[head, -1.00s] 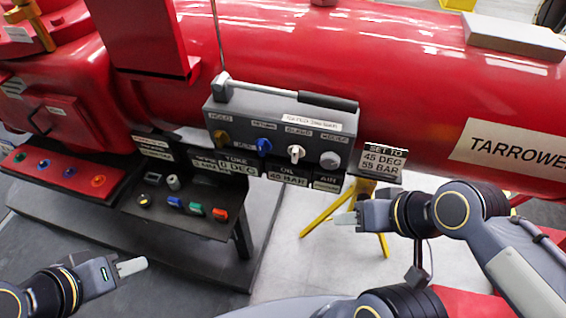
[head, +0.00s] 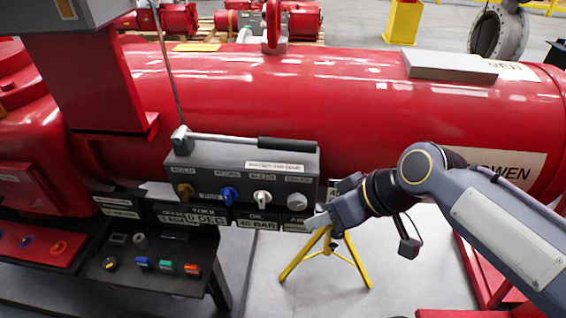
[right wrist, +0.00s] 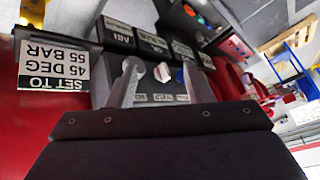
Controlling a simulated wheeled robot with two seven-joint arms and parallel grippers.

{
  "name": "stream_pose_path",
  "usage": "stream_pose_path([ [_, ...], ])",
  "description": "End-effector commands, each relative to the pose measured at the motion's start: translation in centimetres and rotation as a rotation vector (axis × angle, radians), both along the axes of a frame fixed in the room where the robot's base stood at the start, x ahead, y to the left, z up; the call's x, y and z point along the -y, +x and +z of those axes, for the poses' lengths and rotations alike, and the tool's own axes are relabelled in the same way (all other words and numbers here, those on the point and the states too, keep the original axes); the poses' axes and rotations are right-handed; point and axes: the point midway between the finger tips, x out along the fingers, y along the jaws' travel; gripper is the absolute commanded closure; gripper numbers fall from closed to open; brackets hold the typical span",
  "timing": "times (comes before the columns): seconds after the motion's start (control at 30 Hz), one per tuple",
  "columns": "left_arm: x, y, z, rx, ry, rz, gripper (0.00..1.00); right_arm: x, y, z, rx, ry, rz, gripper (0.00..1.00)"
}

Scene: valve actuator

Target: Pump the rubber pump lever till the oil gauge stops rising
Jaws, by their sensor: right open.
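The pump lever has a black rubber grip (head: 287,144) on a metal rod. It lies nearly level along the top of the grey control box (head: 240,170), its pivot at the box's left end. The oil gauge label (head: 258,224) below the box reads 40 BAR. My right gripper (head: 322,210) is open and empty by the lower right corner of the box, below the lever grip. In the right wrist view its two fingers (right wrist: 161,70) stand apart in front of the box's knob face. The lever is not clear in that view. My left gripper is out of view.
Coloured knobs (head: 229,196) line the box front. A sign (right wrist: 55,66) reads SET TO 45 DEG 55 BAR. The red cylinder (head: 340,100) runs behind the box. A black panel with buttons (head: 155,263) sits lower left. A yellow stand (head: 325,255) is below my right gripper.

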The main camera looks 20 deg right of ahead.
Motion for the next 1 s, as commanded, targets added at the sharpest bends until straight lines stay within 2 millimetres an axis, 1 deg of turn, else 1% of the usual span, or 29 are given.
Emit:
stream_pose_path([
  [0.03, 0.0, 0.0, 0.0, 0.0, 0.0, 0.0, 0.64, 0.8, 2.2, 1.4, 0.041, -0.03, 0.092, 0.54],
  [0.1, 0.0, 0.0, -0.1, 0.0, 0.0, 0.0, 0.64, 1.7, 4.8, 3.1, 0.12, -0.078, 0.236, 0.54],
  [0.2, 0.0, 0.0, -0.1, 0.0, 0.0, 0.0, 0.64, 3.1, 8.5, 5.2, 0.241, -0.143, 0.421, 0.54],
  [0.3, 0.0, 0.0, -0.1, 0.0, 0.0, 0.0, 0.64, 4.3, 11.3, 6.5, 0.352, -0.2, 0.565, 0.54],
  [0.4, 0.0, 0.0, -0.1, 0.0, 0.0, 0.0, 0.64, 5.2, 13.2, 7.4, 0.433, -0.242, 0.661, 0.54],
  [0.53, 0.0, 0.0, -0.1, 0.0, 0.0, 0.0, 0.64, 5.6, 14.4, 7.7, 0.485, -0.272, 0.719, 0.54],
  [0.63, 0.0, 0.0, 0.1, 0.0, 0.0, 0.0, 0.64, 5.2, 14.9, 7.3, 0.493, -0.276, 0.73, 0.54],
  [1.0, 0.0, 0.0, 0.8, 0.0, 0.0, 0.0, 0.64, 2.2, 17.6, 3.4, 0.489, -0.275, 0.729, 0.54],
])
